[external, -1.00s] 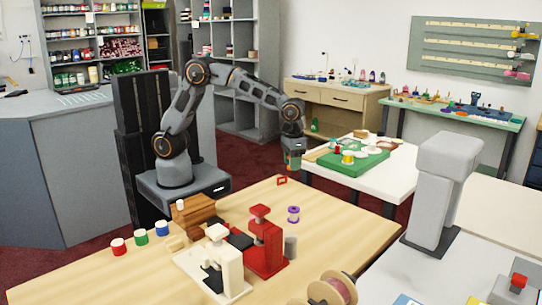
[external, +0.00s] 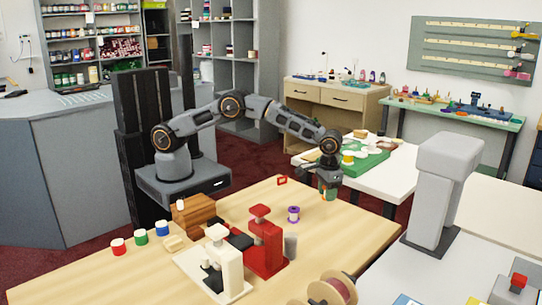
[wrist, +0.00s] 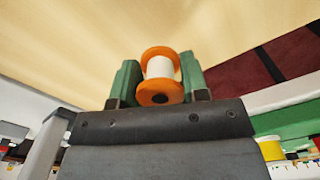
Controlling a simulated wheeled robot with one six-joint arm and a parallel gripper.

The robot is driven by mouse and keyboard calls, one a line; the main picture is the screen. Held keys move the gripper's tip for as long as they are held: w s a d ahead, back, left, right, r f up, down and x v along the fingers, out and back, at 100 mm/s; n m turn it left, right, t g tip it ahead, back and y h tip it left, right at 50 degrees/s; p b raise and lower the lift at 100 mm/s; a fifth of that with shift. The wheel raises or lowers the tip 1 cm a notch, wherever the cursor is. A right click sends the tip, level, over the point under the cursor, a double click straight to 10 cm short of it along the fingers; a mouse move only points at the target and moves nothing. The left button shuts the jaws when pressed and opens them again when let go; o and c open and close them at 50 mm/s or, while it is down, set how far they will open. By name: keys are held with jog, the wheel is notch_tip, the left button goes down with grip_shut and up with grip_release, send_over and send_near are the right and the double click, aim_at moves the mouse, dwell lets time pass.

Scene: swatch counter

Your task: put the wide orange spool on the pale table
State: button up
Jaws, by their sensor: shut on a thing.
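My gripper (external: 329,188) is over the far right edge of the pale wood table (external: 345,235), above its top. In the wrist view, the green fingers of my gripper (wrist: 160,85) are shut on the wide orange spool (wrist: 160,92), which has orange flanges and a white middle. The pale table top (wrist: 70,45) fills the upper part of the wrist view, apart from the spool. The spool is hardly visible in the external view.
A purple spool (external: 293,214) stands left of my gripper. A red press (external: 266,245) and a cream press (external: 222,262) stand nearer. Behind is a white table (external: 390,180) with a green mat (external: 368,163). The wood table's right part is clear.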

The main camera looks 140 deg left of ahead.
aim_at(327, 207)
jog(key=shift+w+f+p, duration=0.1)
jog(key=shift+f+p, duration=0.25)
jog(key=shift+f, duration=1.3)
jog(key=shift+f, duration=0.1)
jog(key=shift+f, duration=0.1)
jog(key=o, duration=1)
